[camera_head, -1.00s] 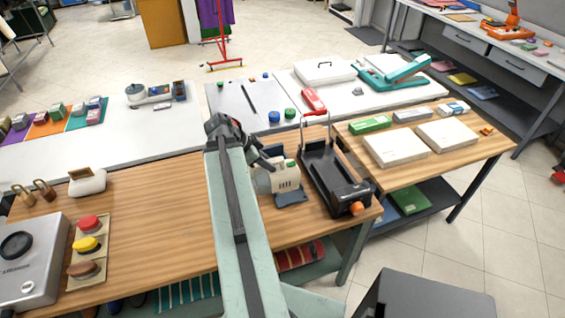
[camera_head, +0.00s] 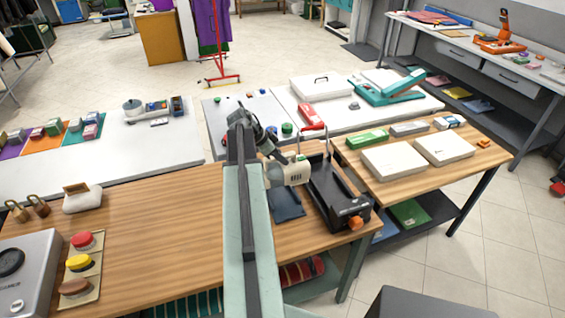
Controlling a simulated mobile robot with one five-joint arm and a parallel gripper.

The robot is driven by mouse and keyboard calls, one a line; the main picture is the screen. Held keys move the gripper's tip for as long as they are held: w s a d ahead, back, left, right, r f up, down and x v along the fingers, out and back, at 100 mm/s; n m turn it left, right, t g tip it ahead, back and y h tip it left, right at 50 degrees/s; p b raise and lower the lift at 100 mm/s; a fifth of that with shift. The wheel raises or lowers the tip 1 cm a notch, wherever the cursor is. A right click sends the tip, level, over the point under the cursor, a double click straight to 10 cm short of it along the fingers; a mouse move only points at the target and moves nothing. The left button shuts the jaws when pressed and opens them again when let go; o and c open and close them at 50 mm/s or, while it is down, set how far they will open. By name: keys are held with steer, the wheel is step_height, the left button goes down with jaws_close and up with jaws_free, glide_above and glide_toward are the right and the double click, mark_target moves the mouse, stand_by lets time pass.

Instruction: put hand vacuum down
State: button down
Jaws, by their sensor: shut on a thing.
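The hand vacuum (camera_head: 292,173), a cream body with dark slots on its side, is at the far end of my arm over the wooden table. My gripper (camera_head: 274,158) is shut on it; the fingers are small and partly hidden by the arm and the vacuum. The vacuum appears raised and slightly tilted. Its lower edge shows above a dark blue mat (camera_head: 287,207), and its right end overlaps a black tray-like device (camera_head: 337,196) in the picture. I cannot tell whether they touch.
White boxes (camera_head: 393,162) lie on the right table. A red stapler-like tool (camera_head: 311,117) lies behind.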

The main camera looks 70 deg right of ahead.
steer(key=shift+d, duration=0.65)
step_height(320, 180, down, 4)
steer(key=b, duration=0.4)
steer(key=shift+r, duration=0.25)
steer(key=c, duration=1.2)
jaws_free()
steer(key=shift+a, duration=0.1)
